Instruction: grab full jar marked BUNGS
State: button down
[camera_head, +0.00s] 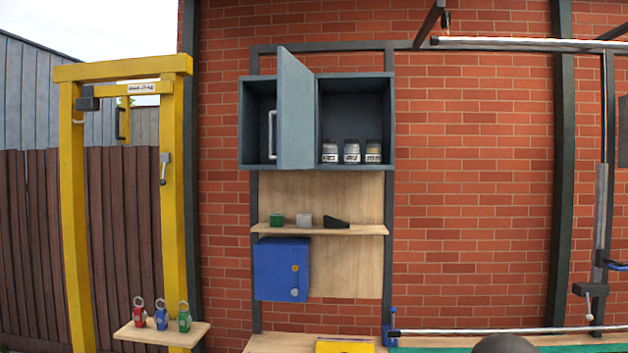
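Three small jars stand in a row on the floor of the open right part of a grey-blue wall cabinet (245,120). They are the left jar (330,152), the middle jar (351,151) and the right jar (373,151). Each has a pale label with dark marks too small to read, so I cannot tell which says BUNGS. The right jar looks tan above its label; the other two look greyer. How full each is cannot be told. The cabinet door (297,110) stands swung outward, left of the jars. My gripper is not in view.
Below the cabinet, a wooden shelf (360,230) holds a green cup (276,220), a grey cup (304,220) and a black wedge (335,223). A blue box (280,269) hangs underneath. A yellow frame (172,220) stands left. The space before the jars looks clear.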

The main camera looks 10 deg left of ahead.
aim_at(330, 150)
jog(key=u, duration=0.6)
jog(key=k, duration=0.75)
jog(key=u, duration=0.75)
jog(key=k, duration=0.45)
jog(key=u, duration=0.8)
jog(key=i, duration=1.7)
jog(key=z, duration=0.6)
jog(key=i, duration=1.3)
jog(key=z, duration=1.7)
jog(key=i, duration=0.85)
jog(key=z, duration=3.25)
